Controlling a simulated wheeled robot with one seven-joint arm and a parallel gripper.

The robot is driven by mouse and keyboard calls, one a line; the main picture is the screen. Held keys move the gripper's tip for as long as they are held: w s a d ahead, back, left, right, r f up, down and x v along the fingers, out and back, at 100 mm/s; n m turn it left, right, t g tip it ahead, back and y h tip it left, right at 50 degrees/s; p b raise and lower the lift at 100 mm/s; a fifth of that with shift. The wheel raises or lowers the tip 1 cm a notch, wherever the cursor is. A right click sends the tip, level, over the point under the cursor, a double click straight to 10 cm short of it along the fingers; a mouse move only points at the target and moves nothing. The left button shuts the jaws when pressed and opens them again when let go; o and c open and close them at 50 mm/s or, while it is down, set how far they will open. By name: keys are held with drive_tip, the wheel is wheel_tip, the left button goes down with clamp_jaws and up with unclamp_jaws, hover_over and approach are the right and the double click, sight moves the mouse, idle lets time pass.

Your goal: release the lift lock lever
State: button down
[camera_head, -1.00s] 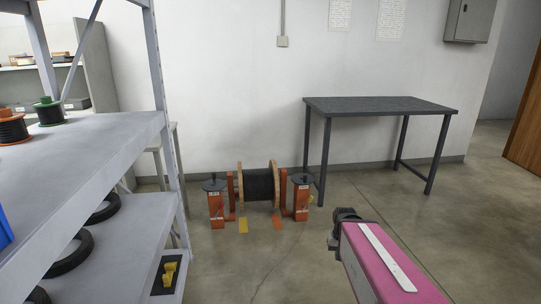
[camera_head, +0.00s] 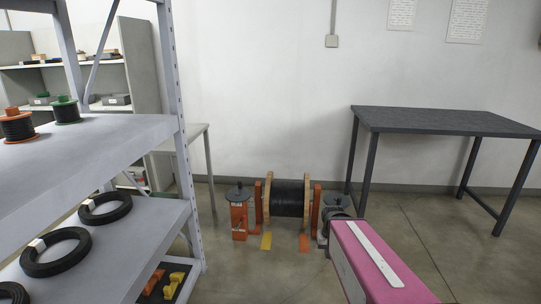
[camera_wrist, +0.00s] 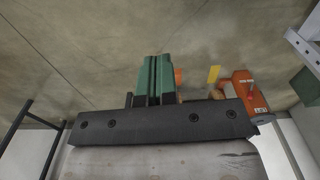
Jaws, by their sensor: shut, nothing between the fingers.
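A cable drum (camera_head: 289,198) with wooden flanges and black cable sits between orange lift stands against the back wall. The left stand (camera_head: 239,219) shows in full, with a dark round top. The right stand (camera_head: 329,199) is partly hidden behind my arm. An orange stand (camera_wrist: 243,92) also shows in the wrist view, tilted, right of my fingers. I cannot make out the lift lock lever on either stand. My gripper (camera_wrist: 154,74) has green fingers, closed together and empty, apart from the stands. In the head view the fingers are hidden at the arm's dark end.
A grey shelf rack (camera_head: 95,140) with cable spools and black coils fills the left side. Yellow (camera_head: 266,240) and orange (camera_head: 304,242) floor patches lie before the drum. The floor in front is clear.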

drive_tip(key=w+a+f+m+t+y, duration=0.1)
drive_tip(key=w+a+f+m+t, duration=0.45)
drive_tip(key=w, duration=0.75)
drive_tip(key=w+a+f+m+t, duration=0.15)
drive_tip(key=w+a+f, duration=0.25)
drive_tip(key=w+f, duration=0.7)
drive_tip(key=w+a+f+m+t+y, duration=0.1)
drive_tip(key=w+a+f+m+t, duration=0.3)
drive_tip(key=w, duration=1)
drive_tip(key=w+a+f+m+t+y, duration=0.3)
drive_tip(key=w+a+f+m+t, duration=0.1)
drive_tip(key=a+f, duration=0.5)
drive_tip(key=w+a+f+m+t+y, duration=0.3)
drive_tip(key=w+a+f, duration=0.3)
drive_tip(key=a+f, duration=0.3)
drive_tip(key=shift+w+a+f+m+t, duration=0.15)
drive_tip(key=shift+a+f+m+t, duration=0.25)
drive_tip(key=shift+a+t, duration=0.35)
drive_tip(key=shift+r, duration=0.1)
drive_tip(key=shift+w, duration=0.1)
